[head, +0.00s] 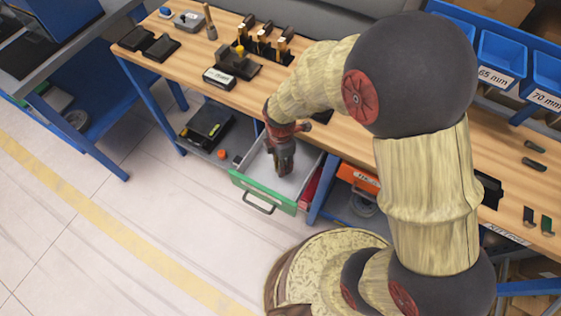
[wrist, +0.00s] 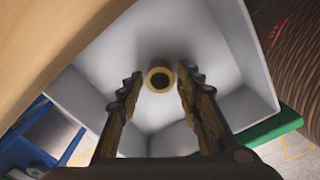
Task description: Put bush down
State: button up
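The bush is a small brass ring with a dark hole (wrist: 160,80), seen end-on in the wrist view against the pale inside of the open drawer (wrist: 230,60). My gripper (wrist: 159,78) has its fingers on either side of the bush, with a narrow gap showing on both sides, so it looks open and not holding it. In the head view my gripper (head: 283,172) points down into the drawer, which has a green front (head: 262,192). The bush is hidden there behind the gripper. Its exact height above the drawer floor is hard to tell.
The wooden bench top (head: 190,60) lies above and behind the drawer. It carries a black fixture (head: 237,64) and tools. A red-orange box (head: 358,179) is right of the drawer, and a black case (head: 207,124) sits on the shelf to the left. The floor in front is clear.

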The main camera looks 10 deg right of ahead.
jog(key=shift+o, duration=1.1)
notch_tip(320, 180, up, 12)
jog(key=p, duration=0.4)
jog(key=shift+r, duration=0.25)
jog(key=s+d+r+m+t, duration=0.2)
jog(key=s+d+r+m, duration=0.2)
jog(key=r+m, duration=0.3)
jog(key=s+d+r+m+t, duration=0.1)
jog(key=s+d+r+m, duration=0.3)
jog(key=r+m, duration=0.3)
jog(key=s+d+r+m+t, duration=0.2)
jog(key=s+d+r+m, duration=0.2)
jog(key=r+m, duration=0.3)
jog(key=shift+s+r+m+t, duration=0.3)
jog(key=shift+r+m, duration=0.1)
jog(key=shift+r, duration=0.4)
